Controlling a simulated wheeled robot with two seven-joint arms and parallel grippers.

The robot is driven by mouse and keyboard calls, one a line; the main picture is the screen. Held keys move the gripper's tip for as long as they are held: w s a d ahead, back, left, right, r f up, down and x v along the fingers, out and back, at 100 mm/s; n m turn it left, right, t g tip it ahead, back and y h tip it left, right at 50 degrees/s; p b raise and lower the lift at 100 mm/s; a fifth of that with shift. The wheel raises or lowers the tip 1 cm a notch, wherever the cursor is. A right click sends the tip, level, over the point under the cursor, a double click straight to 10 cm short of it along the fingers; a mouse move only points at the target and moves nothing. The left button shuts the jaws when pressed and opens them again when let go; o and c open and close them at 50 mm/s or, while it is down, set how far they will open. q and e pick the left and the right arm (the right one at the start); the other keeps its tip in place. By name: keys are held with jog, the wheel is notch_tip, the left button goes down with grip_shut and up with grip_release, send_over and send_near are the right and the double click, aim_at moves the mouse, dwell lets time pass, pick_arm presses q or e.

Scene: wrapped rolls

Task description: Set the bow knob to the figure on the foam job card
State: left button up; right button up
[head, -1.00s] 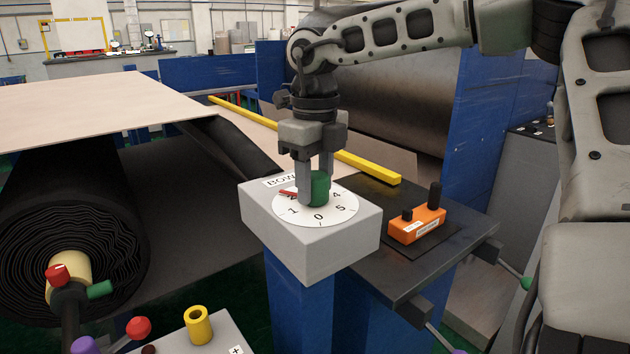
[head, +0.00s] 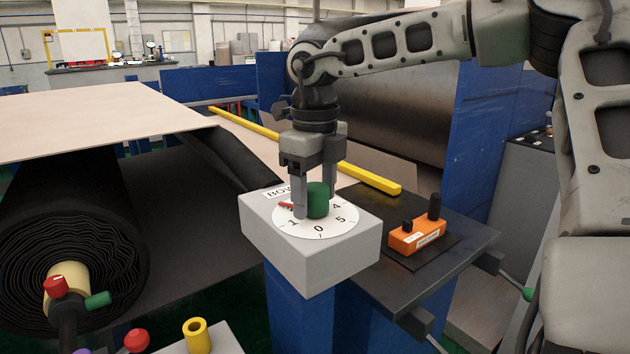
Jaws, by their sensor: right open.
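The green bow knob (head: 318,201) stands upright on a white round dial (head: 318,230) on top of a grey box (head: 312,262) with a partly hidden "BOW" label. The figures 0, 1, 4 and 5 show on the dial; the others are hidden. A red pointer (head: 285,205) sticks out to the knob's left, past the 1. My right gripper (head: 315,204) points down with its open fingers on either side of the knob, with a gap visible at the left finger. My left gripper is not in view. I cannot make out the foam job card.
An orange box (head: 416,237) with black posts stands on a dark plate to the right. A yellow bar (head: 365,175) runs behind the dial box. A large dark roll (head: 70,250) is at left, with coloured knobs and a yellow ring (head: 197,337) in front.

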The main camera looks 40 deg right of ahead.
aim_at(315, 186)
notch_tip(315, 186, up, 16)
dwell(0.4)
dwell(0.5)
